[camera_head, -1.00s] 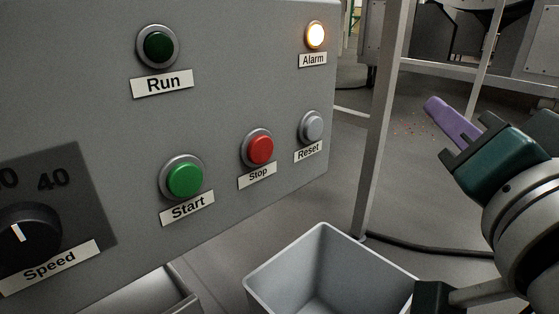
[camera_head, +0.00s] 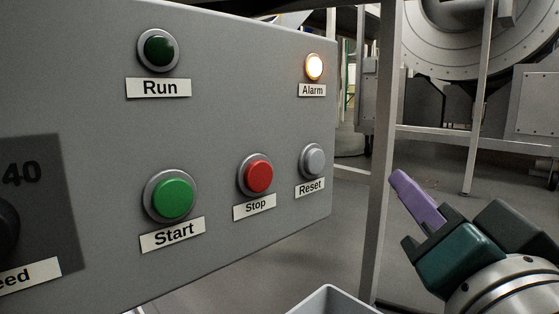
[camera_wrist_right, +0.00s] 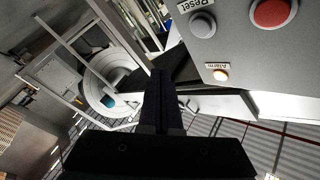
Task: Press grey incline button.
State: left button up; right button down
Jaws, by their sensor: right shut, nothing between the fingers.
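A grey round button labelled Reset (camera_head: 314,161) is on the right side of the grey control panel (camera_head: 235,110); no button labelled incline is in view. In the right wrist view the Reset button (camera_wrist_right: 202,25) is at the top, right of the fingers. My right gripper (camera_head: 402,184), with purple fingers, is shut and empty. It is right of the panel and a little lower than the Reset button in the head view, apart from it. In the right wrist view the dark fingers (camera_wrist_right: 160,80) point up the picture. My left gripper is not in view.
Beside Reset are a red Stop button (camera_head: 258,177) and a green Start button (camera_head: 173,200). Above are a lit Alarm lamp (camera_head: 314,67) and a dark green Run light (camera_head: 159,50). A metal post (camera_head: 383,150) stands between panel and gripper in the picture. A grey bin (camera_head: 325,300) is below.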

aim_at(315, 162)
jog(key=w+a, duration=0.4)
jog(key=w, duration=0.2)
jog(key=shift+a+b, duration=0.4)
dwell(1.0)
jog(key=shift+w, duration=0.1)
dwell(0.6)
jog(key=shift+w+a+b, duration=0.3)
jog(key=shift+b, duration=0.2)
jog(key=shift+w, duration=0.1)
dwell(0.4)
